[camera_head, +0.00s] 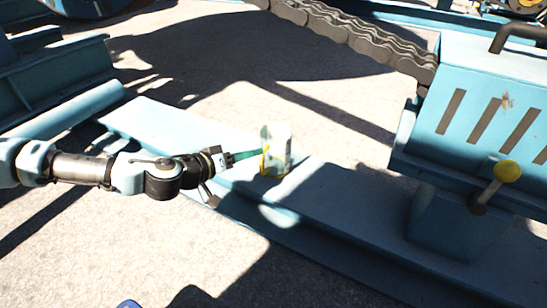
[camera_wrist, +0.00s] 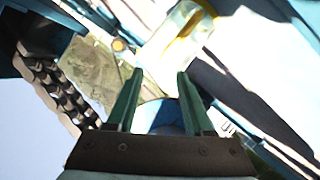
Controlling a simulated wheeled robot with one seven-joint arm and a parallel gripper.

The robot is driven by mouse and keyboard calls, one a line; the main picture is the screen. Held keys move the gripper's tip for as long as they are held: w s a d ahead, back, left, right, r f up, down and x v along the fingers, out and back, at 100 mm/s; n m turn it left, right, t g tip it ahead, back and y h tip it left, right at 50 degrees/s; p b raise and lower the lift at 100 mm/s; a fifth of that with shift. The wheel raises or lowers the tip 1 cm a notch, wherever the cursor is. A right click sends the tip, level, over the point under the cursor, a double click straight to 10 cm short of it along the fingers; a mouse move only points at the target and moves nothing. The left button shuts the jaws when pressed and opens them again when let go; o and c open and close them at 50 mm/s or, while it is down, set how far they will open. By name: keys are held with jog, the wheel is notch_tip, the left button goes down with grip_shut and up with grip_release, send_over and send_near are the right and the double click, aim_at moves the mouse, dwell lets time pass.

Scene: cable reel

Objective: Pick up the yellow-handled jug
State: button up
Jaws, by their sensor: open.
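The jug (camera_head: 277,149) is pale and whitish with a yellow handle (camera_head: 265,160) on its left side. It stands upright on a light blue metal beam (camera_head: 330,201). My gripper (camera_head: 259,153) reaches in from the left, its green fingers open and pointing at the handle side. In the wrist view the jug (camera_wrist: 168,50) lies just ahead of the fingertips, with the yellow handle (camera_wrist: 190,27) at the upper right. My gripper (camera_wrist: 160,74) is open there with nothing clearly held. I cannot tell whether the fingertips touch the jug.
A blue machine housing (camera_head: 480,105) with dark slots stands at the right, with a yellow-knobbed lever (camera_head: 508,171) in front. A heavy chain (camera_head: 350,32) runs above at the back. Blue beams (camera_head: 55,80) lie at the left. Bare concrete (camera_head: 180,262) is open in front.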

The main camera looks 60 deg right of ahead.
aim_at(272, 155)
jog(key=b+x, duration=0.1)
jog(key=x, duration=0.4)
jog(key=shift+w+b, duration=0.1)
jog(key=shift+b, duration=0.3)
jog(key=shift+c, duration=0.4)
grip_shut()
dwell(0.6)
